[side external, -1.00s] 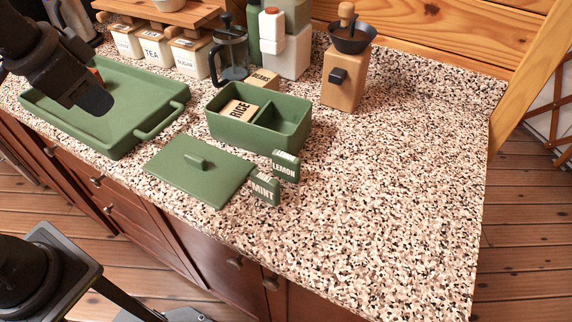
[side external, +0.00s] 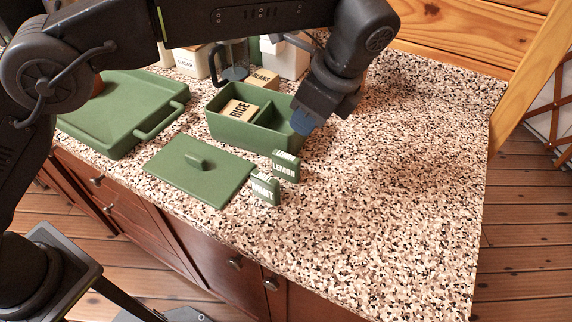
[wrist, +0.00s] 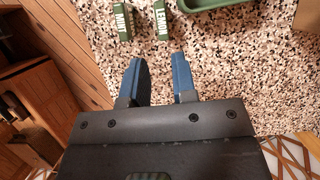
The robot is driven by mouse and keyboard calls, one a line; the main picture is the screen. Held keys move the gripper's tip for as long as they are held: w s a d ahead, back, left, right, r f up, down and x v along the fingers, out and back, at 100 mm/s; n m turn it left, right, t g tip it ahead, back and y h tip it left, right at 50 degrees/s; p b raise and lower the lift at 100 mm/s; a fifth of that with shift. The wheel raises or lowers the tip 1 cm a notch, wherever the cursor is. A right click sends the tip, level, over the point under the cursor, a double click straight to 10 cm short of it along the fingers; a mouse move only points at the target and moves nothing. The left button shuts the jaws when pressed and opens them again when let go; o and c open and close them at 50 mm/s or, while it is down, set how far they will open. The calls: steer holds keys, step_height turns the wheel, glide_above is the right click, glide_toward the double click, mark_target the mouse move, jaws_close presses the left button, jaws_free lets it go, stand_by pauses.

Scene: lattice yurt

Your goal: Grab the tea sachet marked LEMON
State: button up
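The tea sachet marked LEMON (side external: 285,166) is a small green packet standing on the speckled counter, just in front of the divided green box. In the wrist view the LEMON sachet (wrist: 164,20) is at the top, beyond my fingertips. The green sachet marked MINT (side external: 264,188) stands close beside it, nearer the counter's front edge; it also shows in the wrist view (wrist: 123,22). My gripper (side external: 301,122) is above the box's right end in the side view. In the wrist view its two blue fingers (wrist: 159,62) are apart with nothing between them.
The divided green box (side external: 226,133) holds a RICE packet (side external: 240,110); a BEANS packet (side external: 264,78) is behind it. A green lid (side external: 215,183) lies left of the sachets. A green tray (side external: 112,146) is further left. The counter's right side is clear.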

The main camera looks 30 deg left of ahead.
mark_target(286, 155)
steer(key=x, duration=1.4)
steer(key=shift+w+d+f, duration=0.15)
steer(key=shift+d, duration=0.1)
jaws_close()
